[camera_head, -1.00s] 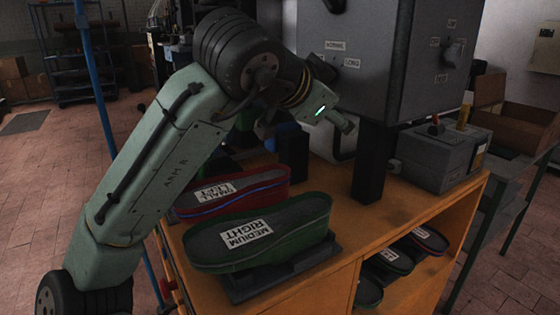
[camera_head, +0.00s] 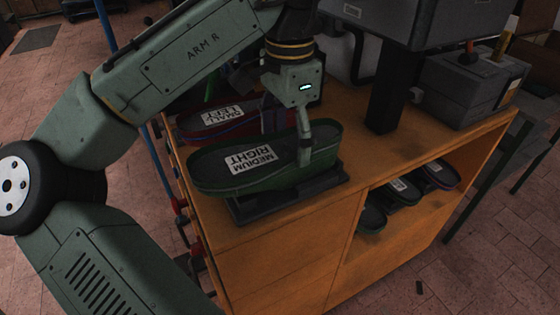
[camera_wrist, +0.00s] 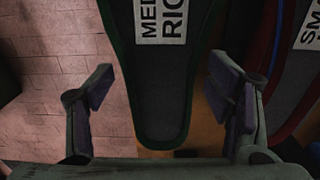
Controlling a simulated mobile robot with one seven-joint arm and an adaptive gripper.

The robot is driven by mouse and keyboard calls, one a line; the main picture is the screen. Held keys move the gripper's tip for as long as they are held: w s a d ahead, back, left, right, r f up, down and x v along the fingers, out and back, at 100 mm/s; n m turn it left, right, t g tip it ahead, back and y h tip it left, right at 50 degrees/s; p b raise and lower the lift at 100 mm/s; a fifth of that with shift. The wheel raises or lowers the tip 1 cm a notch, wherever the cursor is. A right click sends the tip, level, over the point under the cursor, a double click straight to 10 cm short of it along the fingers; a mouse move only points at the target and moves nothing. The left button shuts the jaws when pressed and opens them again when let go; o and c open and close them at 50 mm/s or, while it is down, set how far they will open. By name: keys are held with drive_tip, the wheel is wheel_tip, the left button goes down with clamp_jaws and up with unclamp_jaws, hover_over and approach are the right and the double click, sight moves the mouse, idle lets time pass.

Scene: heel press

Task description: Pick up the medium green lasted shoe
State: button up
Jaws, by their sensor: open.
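The medium green lasted shoe (camera_head: 222,172), with a white label reading MEDIUM RIGHT, sits on a dark stand (camera_head: 290,198) on the wooden bench. In the wrist view the shoe (camera_wrist: 163,90) points its narrow end towards me, between my two fingers. My gripper (camera_head: 305,142) is above the right end of the shoe, pointing down. In the wrist view my gripper (camera_wrist: 167,105) is open, with one finger on each side of the shoe and gaps between. I cannot tell whether the fingertips reach below the shoe's top.
A red shoe (camera_head: 190,124) labelled SMALL lies just behind; in the wrist view this red shoe (camera_wrist: 292,95) is close to my right finger. A grey press (camera_head: 425,20) and its dark post (camera_head: 388,95) stand behind right. Several shoes (camera_head: 403,191) lie on the lower shelf.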

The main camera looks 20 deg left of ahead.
sight(289, 146)
drive_tip(key=shift+w+f, duration=0.2)
drive_tip(key=shift+f, duration=1.95)
drive_tip(key=shift+c, duration=0.3)
drive_tip(key=c, duration=1.4)
drive_tip(key=shift+r, duration=0.15)
drive_tip(key=shift+c, duration=0.2)
